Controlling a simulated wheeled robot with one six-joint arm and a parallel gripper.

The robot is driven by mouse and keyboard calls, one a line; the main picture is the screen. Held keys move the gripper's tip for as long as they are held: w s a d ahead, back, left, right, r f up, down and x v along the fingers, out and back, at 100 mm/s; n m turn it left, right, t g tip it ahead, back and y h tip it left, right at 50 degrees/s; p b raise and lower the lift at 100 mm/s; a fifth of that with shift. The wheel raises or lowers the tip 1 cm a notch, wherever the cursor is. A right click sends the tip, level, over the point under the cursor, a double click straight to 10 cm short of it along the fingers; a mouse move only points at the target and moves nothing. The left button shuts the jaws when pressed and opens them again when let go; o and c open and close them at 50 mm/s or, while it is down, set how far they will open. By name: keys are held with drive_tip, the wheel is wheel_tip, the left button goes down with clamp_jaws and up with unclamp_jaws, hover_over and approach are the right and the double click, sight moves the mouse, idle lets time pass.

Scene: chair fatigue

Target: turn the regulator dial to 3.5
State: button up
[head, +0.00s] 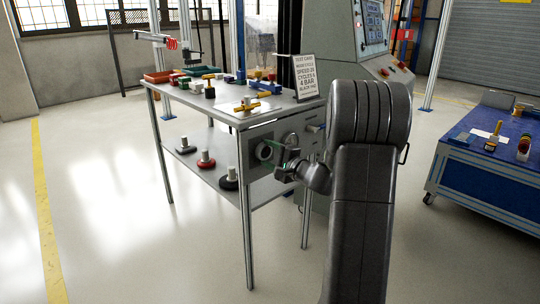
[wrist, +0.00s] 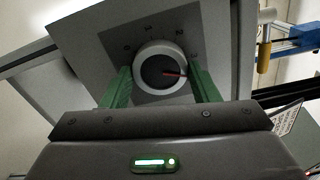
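The regulator dial (wrist: 160,68) is a round knob with a pale rim and dark face on a grey panel. In the head view the dial (head: 264,151) is on the panel at the table's front edge. My gripper (wrist: 160,76) has its two green fingers apart, one on each side of the dial, close to its rim. Whether they press on it I cannot tell. My gripper (head: 275,157) faces the panel in the head view.
The table (head: 222,115) carries several small coloured parts and a standing sign (head: 305,77). Its lower shelf holds several weights (head: 205,160). A control cabinet (head: 372,28) stands behind my arm. A blue bench (head: 470,165) stands at right. The floor at left is clear.

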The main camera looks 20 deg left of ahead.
drive_tip(key=o, duration=0.3)
drive_tip(key=shift+o, duration=0.2)
drive_tip(key=shift+d, duration=0.1)
drive_tip(key=p+v, duration=0.3)
drive_tip(key=v, duration=1)
drive_tip(key=shift+s+d, duration=0.2)
drive_tip(key=shift+d, duration=0.1)
drive_tip(key=shift+a, duration=0.1)
drive_tip(key=b+x, duration=0.3)
drive_tip(key=x, duration=1)
drive_tip(key=shift+w+a, duration=0.25)
drive_tip(key=shift+a, duration=0.1)
drive_tip(key=shift+d, duration=0.15)
